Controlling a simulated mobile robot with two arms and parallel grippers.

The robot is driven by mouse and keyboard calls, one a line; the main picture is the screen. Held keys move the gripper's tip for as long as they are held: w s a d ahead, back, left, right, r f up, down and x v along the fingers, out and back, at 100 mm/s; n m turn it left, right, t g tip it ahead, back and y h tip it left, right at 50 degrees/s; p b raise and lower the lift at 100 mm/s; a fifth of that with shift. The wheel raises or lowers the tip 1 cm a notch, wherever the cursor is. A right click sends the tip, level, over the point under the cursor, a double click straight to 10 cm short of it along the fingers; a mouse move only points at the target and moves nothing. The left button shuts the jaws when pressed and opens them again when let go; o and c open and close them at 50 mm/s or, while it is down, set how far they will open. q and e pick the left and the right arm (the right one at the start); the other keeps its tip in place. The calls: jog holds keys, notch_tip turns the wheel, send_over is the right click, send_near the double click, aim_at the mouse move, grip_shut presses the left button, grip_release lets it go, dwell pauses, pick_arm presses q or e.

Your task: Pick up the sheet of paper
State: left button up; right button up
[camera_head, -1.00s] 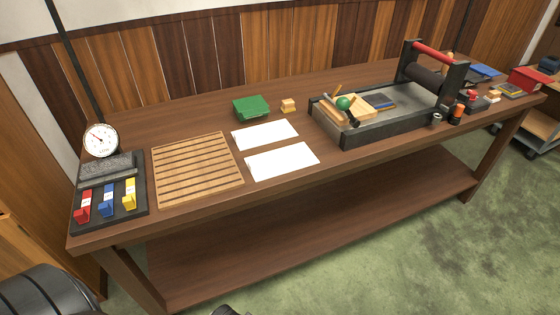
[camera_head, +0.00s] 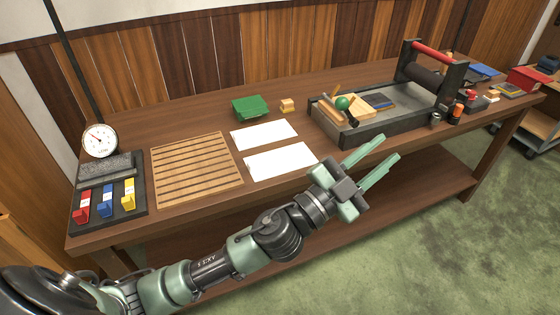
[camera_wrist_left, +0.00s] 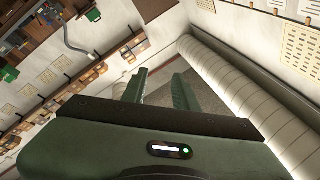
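Two white sheets of paper lie flat on the wooden table in the head view: a far sheet (camera_head: 264,134) and a near sheet (camera_head: 280,161). My left gripper (camera_head: 391,147) is to the right of the near sheet, in front of the table's front edge in the picture. Its two green fingers are spread apart with nothing between them, and they point up to the right. In the left wrist view the fingers (camera_wrist_left: 160,82) are also apart and empty; no paper shows there. My right gripper is not in view.
A slatted wooden rack (camera_head: 196,170) lies left of the sheets. A green block (camera_head: 250,107) and a small wooden block (camera_head: 287,105) lie behind them. A dark press tray (camera_head: 372,130) with a roller stands to the right. The table's front edge (camera_head: 180,221) is bare.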

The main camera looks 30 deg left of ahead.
pick_arm(q)
jog(key=s+d+r+m+g+h, duration=0.1)
jog(key=s+d+m+g+h, duration=0.1)
jog(key=d+m+g+h, duration=0.5)
jog(key=m+g+y, duration=0.5)
jog(key=g+y, duration=0.4)
jog(key=y, duration=1.3)
send_near(248, 163)
jog(key=f, duration=0.1)
jog(key=p+x, duration=0.2)
jog(key=x, duration=0.5)
jog(key=shift+w+a+f, duration=0.1)
jog(key=shift+a, duration=0.05)
jog(key=shift+a+f, duration=0.1)
jog(key=shift+f, duration=0.1)
grip_shut()
